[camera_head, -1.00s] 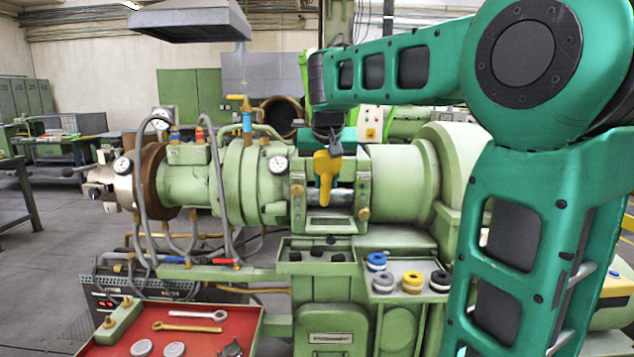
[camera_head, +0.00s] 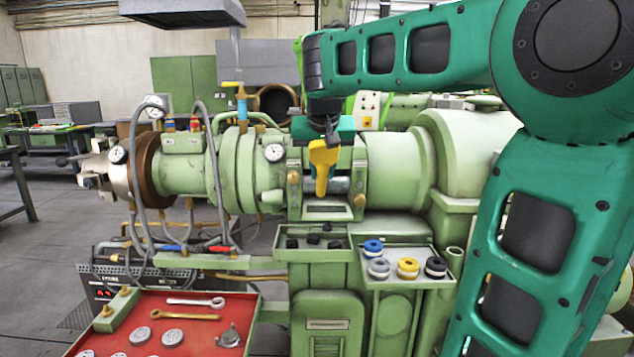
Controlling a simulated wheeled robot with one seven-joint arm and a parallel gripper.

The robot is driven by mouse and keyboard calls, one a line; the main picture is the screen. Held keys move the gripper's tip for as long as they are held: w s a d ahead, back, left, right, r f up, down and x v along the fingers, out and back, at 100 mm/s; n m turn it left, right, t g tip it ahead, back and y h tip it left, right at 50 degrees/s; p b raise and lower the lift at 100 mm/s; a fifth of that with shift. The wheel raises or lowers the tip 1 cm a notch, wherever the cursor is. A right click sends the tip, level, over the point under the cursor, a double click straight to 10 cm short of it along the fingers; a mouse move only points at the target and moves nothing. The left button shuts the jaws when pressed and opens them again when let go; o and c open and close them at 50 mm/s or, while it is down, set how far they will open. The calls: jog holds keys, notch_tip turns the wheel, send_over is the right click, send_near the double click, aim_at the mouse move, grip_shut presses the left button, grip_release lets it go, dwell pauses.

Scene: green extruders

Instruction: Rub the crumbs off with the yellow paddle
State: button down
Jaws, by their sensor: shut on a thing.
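My gripper (camera_head: 326,138) hangs at the middle of the green extruder (camera_head: 400,170). It is shut on the yellow paddle (camera_head: 322,165), which points down in front of the opening in the machine's middle section. I cannot tell whether the paddle's tip touches the machine. Several dark lumps, possibly the crumbs, lie in a shallow green tray (camera_head: 345,251) below the opening. The gripper's fingers are small and partly hidden behind the paddle.
A green tray (camera_head: 448,276) with several coloured rings stands right of the dark lumps. A red tray (camera_head: 240,300) with wrenches and discs is at lower left. Grey hoses (camera_head: 212,150) and gauges crowd the machine's left part. Open floor lies at far left.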

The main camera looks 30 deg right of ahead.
aim_at(322, 183)
jog(key=shift+w+d+f+t+h, duration=0.25)
jog(key=shift+w+d+f+t, duration=0.3)
jog(key=shift+f, duration=0.45)
jog(key=shift+w+d+f+t+h, duration=0.3)
jog(key=shift+w+f, duration=0.35)
jog(key=shift+f, duration=0.3)
jog(key=shift+w+d+f+t+h, duration=0.25)
jog(key=shift+w+d+f+t, duration=0.25)
jog(key=shift+f, duration=0.5)
jog(key=shift+w+d, duration=0.5)
jog(key=shift+w, duration=0.4)
jog(key=shift+s+d, duration=2.15)
jog(key=shift+d, duration=1.05)
jog(key=shift+w+a, duration=0.75)
jog(key=shift+a, duration=0.35)
jog(key=shift+w+a, duration=0.7)
jog(key=shift+a, duration=0.4)
jog(key=shift+w+a, duration=0.75)
jog(key=shift+a, duration=0.35)
jog(key=shift+s, duration=0.1)
